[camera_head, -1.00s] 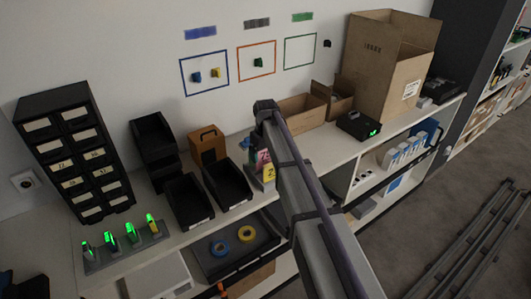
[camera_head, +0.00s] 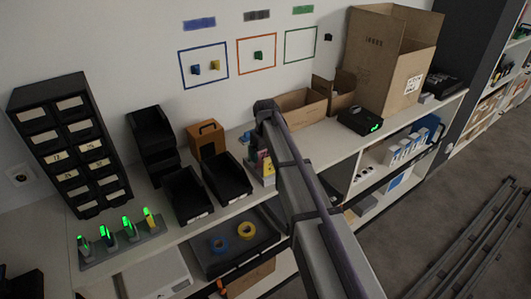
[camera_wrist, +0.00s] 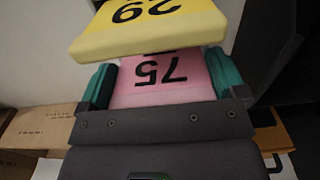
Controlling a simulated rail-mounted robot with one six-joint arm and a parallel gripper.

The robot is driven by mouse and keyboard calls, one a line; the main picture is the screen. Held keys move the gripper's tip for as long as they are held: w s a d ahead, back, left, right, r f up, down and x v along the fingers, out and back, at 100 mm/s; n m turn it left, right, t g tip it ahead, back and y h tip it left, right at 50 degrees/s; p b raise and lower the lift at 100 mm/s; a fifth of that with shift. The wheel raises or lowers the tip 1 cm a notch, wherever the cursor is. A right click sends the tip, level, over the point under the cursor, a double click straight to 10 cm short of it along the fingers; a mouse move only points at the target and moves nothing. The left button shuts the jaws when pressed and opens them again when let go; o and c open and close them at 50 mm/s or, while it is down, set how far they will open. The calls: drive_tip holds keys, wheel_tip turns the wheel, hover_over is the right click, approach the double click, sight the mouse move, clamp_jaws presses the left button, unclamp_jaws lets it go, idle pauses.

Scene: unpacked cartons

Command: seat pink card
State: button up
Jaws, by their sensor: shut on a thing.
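The pink card (camera_wrist: 160,84), marked 75, shows upside down in the wrist view. My gripper (camera_wrist: 162,77) is shut on it, with a teal fingertip at each side edge. A yellow card (camera_wrist: 150,27), marked 29, appears just beyond it and overlaps its far part in that view. In the head view the yellow card (camera_head: 268,167) stands on the shelf top beside the black bins. My arm hides most of the gripper and the pink card there. I cannot tell whether the pink card touches a holder beneath it.
A black open bin (camera_head: 227,178) stands close to the left of the cards, with an orange-brown box (camera_head: 206,140) behind it. A low open carton (camera_head: 301,108) and a black device with a green light (camera_head: 360,121) are to the right. Framed squares mark the wall behind.

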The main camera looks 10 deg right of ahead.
drive_tip(key=shift+f+b, duration=0.35)
drive_tip(key=shift+f, duration=0.1)
drive_tip(key=o, duration=0.7)
wheel_tip(320, 180, up, 11)
drive_tip(key=p, duration=1.1)
drive_tip(key=shift+r, duration=0.1)
drive_tip(key=shift+f, duration=0.2)
